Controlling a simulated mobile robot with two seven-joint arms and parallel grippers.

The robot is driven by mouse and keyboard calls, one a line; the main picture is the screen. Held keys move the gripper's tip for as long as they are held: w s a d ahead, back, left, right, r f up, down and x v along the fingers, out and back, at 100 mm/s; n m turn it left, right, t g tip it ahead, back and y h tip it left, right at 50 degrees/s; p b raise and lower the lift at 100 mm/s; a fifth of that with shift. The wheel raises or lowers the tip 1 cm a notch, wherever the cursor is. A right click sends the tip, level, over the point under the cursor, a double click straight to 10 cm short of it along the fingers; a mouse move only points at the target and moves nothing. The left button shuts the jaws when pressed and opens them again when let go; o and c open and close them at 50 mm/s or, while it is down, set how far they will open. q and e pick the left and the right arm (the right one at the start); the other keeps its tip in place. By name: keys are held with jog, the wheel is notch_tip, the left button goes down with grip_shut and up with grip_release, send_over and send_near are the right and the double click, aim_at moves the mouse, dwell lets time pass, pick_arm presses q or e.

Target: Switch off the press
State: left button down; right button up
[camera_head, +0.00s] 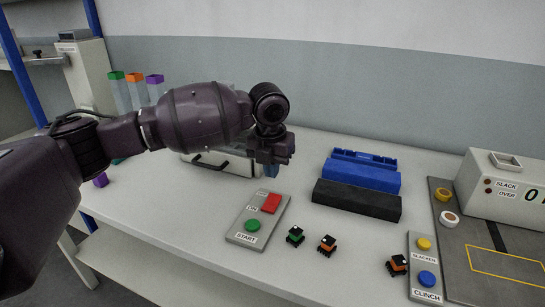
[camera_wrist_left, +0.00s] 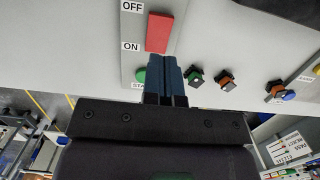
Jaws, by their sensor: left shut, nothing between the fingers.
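A grey control panel (camera_head: 238,236) lies on the white bench, with a red switch (camera_head: 271,203) and a green START button (camera_head: 253,225). The ON label is beside the switch's near end; the OFF label is at its far end. My left gripper (camera_head: 275,172) is shut and empty, pointing down above and just beyond the panel. In the left wrist view, its blue fingertips (camera_wrist_left: 165,58) appear just below the red switch (camera_wrist_left: 158,32) and partly cover the green button (camera_wrist_left: 140,75). Contact with the switch cannot be told. My right gripper is out of view.
Small connectors with green (camera_head: 295,236) and orange tops (camera_head: 327,245) sit right of the panel. Blue and black blocks (camera_head: 357,199) lie behind them. A SLACKEN/CLINCH button panel (camera_head: 414,292) and a display box (camera_head: 514,200) stand at right. Tall containers (camera_head: 135,92) stand at back left.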

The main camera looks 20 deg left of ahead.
aim_at(272, 200)
pick_arm(q)
jog(key=f, duration=0.2)
jog(key=f+b, duration=0.1)
jog(key=f, duration=0.4)
jog(key=shift+w+f, duration=0.1)
jog(key=shift+w, duration=0.3)
jog(key=shift+f, duration=0.1)
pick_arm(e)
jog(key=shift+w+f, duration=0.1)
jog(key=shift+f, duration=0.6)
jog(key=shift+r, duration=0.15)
pick_arm(q)
jog(key=shift+w+f, duration=0.1)
jog(key=shift+f, duration=0.25)
jog(key=shift+s+r+p, duration=0.25)
jog(key=shift+s+p, duration=0.25)
jog(key=shift+s, duration=0.3)
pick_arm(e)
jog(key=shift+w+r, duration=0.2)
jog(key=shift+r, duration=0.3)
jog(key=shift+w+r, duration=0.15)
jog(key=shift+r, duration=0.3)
pick_arm(q)
jog(key=shift+w+r, duration=0.1)
